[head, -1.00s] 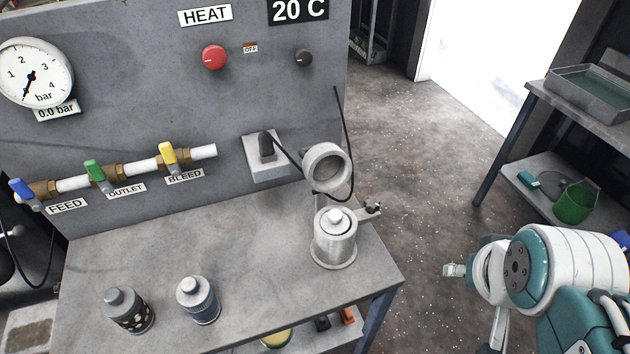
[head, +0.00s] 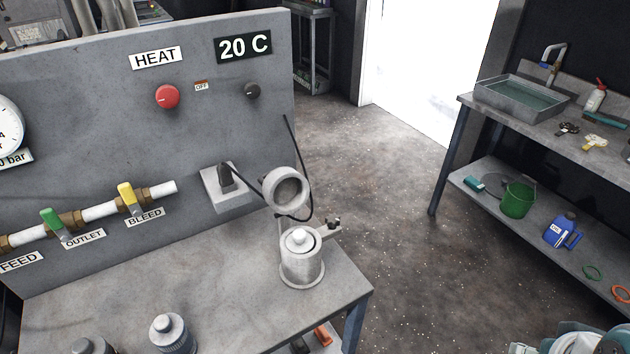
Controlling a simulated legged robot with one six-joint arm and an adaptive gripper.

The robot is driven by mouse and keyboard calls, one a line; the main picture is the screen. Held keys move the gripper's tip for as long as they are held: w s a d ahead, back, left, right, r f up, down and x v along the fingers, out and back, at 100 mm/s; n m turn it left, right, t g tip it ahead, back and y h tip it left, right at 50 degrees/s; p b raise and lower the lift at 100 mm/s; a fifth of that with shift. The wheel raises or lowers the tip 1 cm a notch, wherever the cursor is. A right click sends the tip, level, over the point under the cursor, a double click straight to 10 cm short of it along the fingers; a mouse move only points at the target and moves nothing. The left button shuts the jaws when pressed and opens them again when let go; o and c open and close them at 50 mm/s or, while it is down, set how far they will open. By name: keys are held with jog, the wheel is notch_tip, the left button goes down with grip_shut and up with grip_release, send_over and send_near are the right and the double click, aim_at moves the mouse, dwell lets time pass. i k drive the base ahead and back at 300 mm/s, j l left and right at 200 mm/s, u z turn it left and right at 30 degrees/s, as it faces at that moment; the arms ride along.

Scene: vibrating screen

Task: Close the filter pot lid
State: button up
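The filter pot (head: 302,270) is a pale metal cylinder near the right end of the bench. A round cap with a knob (head: 299,237) shows in its mouth. The pot's lid (head: 288,190) stands open, tipped up behind the pot, with its hollow underside towards me. A clamp arm with a dark knob (head: 333,223) sticks out on the pot's right side. My gripper (head: 521,348) barely shows at the bottom right edge, well away from the pot; most of it is cut off, so its opening cannot be seen.
Two knobbed canisters (head: 171,333) stand at the bench's front left. A panel (head: 80,110) with valves and a socket rises behind the bench, and a black cable loops around the lid. Open floor (head: 400,240) lies right of the bench, before a sink table (head: 482,100).

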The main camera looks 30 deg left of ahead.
aim_at(285, 190)
jog(key=i+l+z, duration=0.15)
jog(key=i+l, duration=0.25)
jog(key=i+l+z, duration=0.2)
jog(key=i, duration=0.35)
jog(key=i+l+u, duration=0.35)
jog(key=i, duration=0.25)
jog(key=i+l+u, duration=0.4)
jog(key=i, duration=0.15)
jog(key=i+j+u, duration=0.25)
jog(key=i+u, duration=0.2)
jog(key=i+j+u, duration=0.15)
jog(key=i+u, duration=0.8)
jog(key=i, duration=1.35)
jog(key=i+u, duration=0.15)
jog(key=u, duration=0.3)
jog(key=i+u, duration=0.15)
jog(key=u, duration=0.25)
jog(key=i+u, duration=0.15)
jog(key=u, duration=3.1)
jog(key=i+l+u, duration=0.1)
jog(key=i+l, duration=0.15)
